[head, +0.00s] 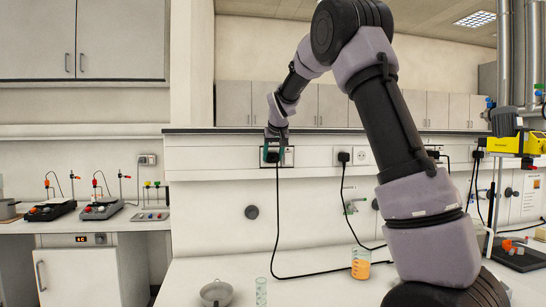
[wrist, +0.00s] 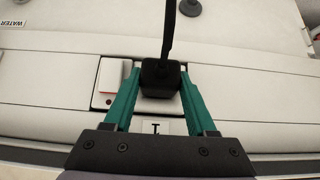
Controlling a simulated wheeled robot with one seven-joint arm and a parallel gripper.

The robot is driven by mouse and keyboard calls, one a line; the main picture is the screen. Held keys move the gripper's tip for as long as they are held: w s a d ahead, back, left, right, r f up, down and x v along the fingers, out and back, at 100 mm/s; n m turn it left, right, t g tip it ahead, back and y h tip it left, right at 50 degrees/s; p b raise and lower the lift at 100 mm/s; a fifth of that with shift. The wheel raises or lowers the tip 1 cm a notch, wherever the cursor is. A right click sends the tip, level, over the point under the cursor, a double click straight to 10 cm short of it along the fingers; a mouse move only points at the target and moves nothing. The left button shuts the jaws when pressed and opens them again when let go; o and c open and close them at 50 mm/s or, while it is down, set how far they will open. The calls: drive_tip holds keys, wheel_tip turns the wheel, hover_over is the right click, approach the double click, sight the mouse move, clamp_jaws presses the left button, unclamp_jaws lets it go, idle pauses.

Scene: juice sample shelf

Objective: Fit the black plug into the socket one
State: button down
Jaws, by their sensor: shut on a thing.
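The black plug (wrist: 160,78) sits between the two teal fingers of my gripper (wrist: 159,74), which is shut on its sides. In the head view the plug (head: 271,156) is up at the wall panel, under my gripper (head: 275,147). Its black cable (head: 277,212) hangs to the bench. A pale socket plate (wrist: 108,82) with a red-marked switch lies right behind the plug in the wrist view, and a mark like a 1 shows near the gripper's palm. The plug covers the socket holes, so I cannot tell whether its pins are inside.
On the bench are a grey bowl (head: 216,293), a clear glass (head: 261,291) and a beaker of orange juice (head: 361,264). The cable trails across the bench top.

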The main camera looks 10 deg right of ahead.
drive_tip(key=shift+c, duration=0.6)
unclamp_jaws()
drive_tip(key=v, duration=1.1)
drive_tip(key=s+d+m, duration=0.1)
drive_tip(key=s+d, duration=0.3)
drive_tip(key=s, duration=0.3)
drive_tip(key=s+f+m, duration=0.1)
drive_tip(key=s+f, duration=0.2)
drive_tip(key=s, duration=0.7)
drive_tip(key=s+d+f+m+y, duration=0.1)
drive_tip(key=s+f, duration=0.3)
drive_tip(key=s, duration=0.5)
drive_tip(key=s+f+m+g+y, duration=0.1)
drive_tip(key=s+f, duration=0.2)
drive_tip(key=s, duration=0.7)
drive_tip(key=shift+s+d+f, duration=0.2)
drive_tip(key=shift+s+d, duration=0.1)
drive_tip(key=shift+d, duration=0.1)
